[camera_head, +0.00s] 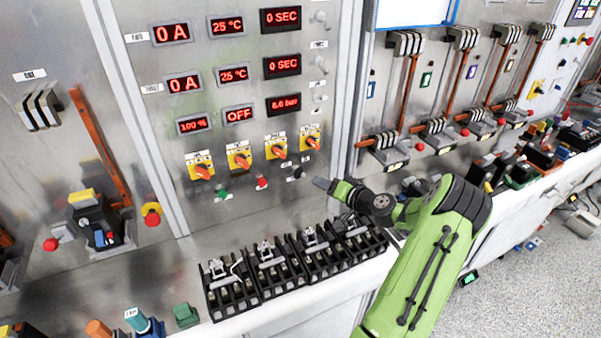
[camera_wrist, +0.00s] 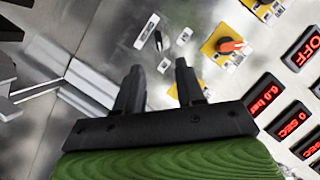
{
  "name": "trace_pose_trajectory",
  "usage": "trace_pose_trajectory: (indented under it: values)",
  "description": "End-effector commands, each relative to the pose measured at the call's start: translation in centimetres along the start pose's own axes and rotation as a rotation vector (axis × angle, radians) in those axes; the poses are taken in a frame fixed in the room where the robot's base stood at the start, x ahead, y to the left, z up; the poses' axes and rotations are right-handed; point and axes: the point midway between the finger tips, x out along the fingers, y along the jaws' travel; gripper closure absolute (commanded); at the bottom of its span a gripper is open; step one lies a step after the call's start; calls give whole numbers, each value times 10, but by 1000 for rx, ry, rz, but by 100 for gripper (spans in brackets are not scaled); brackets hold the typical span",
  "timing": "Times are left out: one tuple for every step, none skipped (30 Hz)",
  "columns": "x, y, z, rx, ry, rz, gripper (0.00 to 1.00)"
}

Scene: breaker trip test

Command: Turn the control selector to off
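A small black selector knob (camera_head: 297,172) sits low on the grey panel, below the row of yellow-and-orange rotary selectors. It also shows in the wrist view (camera_wrist: 158,40), upright between two white labels. The labels are too small to read, so I cannot tell for sure which knob is the control selector. My gripper (camera_head: 322,184) is just right of and below the black knob in the head view. In the wrist view my gripper (camera_wrist: 157,75) has its two fingers apart with nothing between them, pointing toward the panel. The knob lies beyond the fingertips, apart from them.
Orange rotary knobs (camera_head: 277,149) on yellow plates line the panel, with one near my fingers in the wrist view (camera_wrist: 230,46). A green button (camera_head: 222,192) and a red button (camera_head: 262,183) are left of the black knob. Black breaker blocks (camera_head: 268,270) stand on the bench below.

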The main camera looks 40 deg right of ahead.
Motion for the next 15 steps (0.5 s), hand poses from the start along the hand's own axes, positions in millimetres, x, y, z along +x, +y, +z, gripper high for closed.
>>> trace_pose_trajectory:
  values:
    - [14,-3,-1,0,-3,-4,62]
    - [21,-4,-1,-1,-3,-4,62]
    - [32,-3,-1,0,-3,-3,62]
    - [39,-3,-1,0,-3,-4,62]
    - [47,-3,-1,0,-3,-3,62]
    - [56,-3,-1,-1,-2,-3,62]
    - [63,-3,0,-1,-3,-2,62]
    - [69,-3,0,0,-3,-3,62]
    - [77,-3,0,0,-3,-1,62]
    - [82,-3,-1,-2,-2,-2,62]
    - [86,-2,0,-1,-2,-1,62]
    - [90,-2,0,-1,-2,0,62]
    - [93,-2,0,0,-2,0,62]
    - [95,-1,0,0,-2,0,62]
    - [97,-1,0,0,-2,0,62]
